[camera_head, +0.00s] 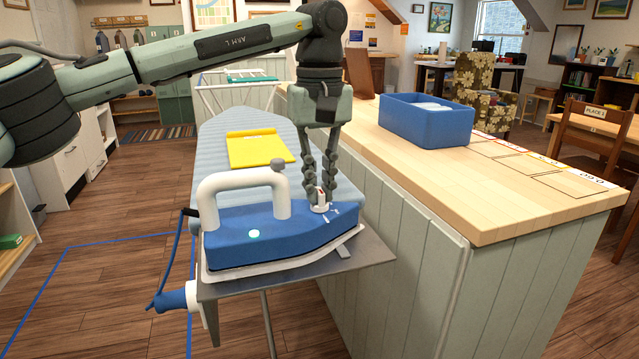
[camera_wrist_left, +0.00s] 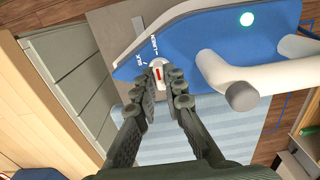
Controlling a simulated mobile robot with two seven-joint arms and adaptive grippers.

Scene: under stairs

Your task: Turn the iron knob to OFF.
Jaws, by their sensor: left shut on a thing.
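The blue iron (camera_head: 275,232) with a white handle (camera_head: 243,187) rests on a grey plate (camera_head: 350,256) at the near end of the ironing board (camera_head: 212,150). Its white knob (camera_head: 320,207) with a red mark sits on top towards the right. My left gripper (camera_head: 320,192) points down and is shut on the knob. In the left wrist view, the fingertips (camera_wrist_left: 160,84) close around the knob (camera_wrist_left: 157,66), with printed labels beside it on the blue body. A green light (camera_head: 254,233) glows on the iron. My right gripper is not in view.
A folded yellow cloth (camera_head: 260,148) lies on the board behind the iron. A wooden-topped counter (camera_head: 470,190) stands close on the right, with a blue bin (camera_head: 425,120) on it.

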